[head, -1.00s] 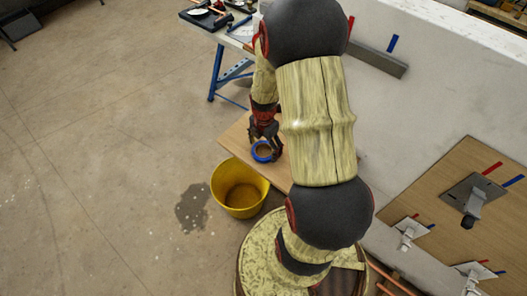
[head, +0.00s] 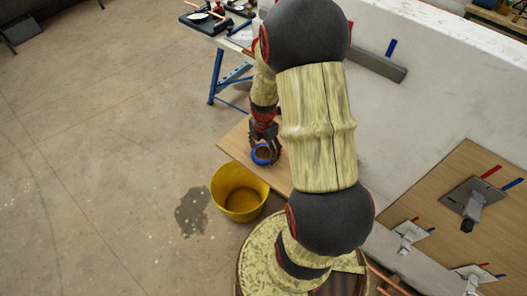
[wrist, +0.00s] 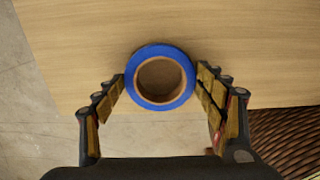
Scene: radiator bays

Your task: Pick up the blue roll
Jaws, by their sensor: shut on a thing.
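The blue roll (head: 262,159) is a ring of blue tape on a brown cardboard core. It shows in the head view at the front edge of a light wooden board. In the wrist view the roll (wrist: 161,101) sits between the two fingers of my gripper (head: 265,147), its open core facing the camera. My gripper is shut on its outer sides. Whether the roll rests on the board or hangs just above it is hard to tell.
The wooden board (head: 234,140) lies under my gripper. A yellow bucket (head: 225,200) stands on the floor beside it, near a dark stain (head: 191,211). A tool-covered table with a blue trestle (head: 216,75) is behind. A white wall is to the right; floor at left is clear.

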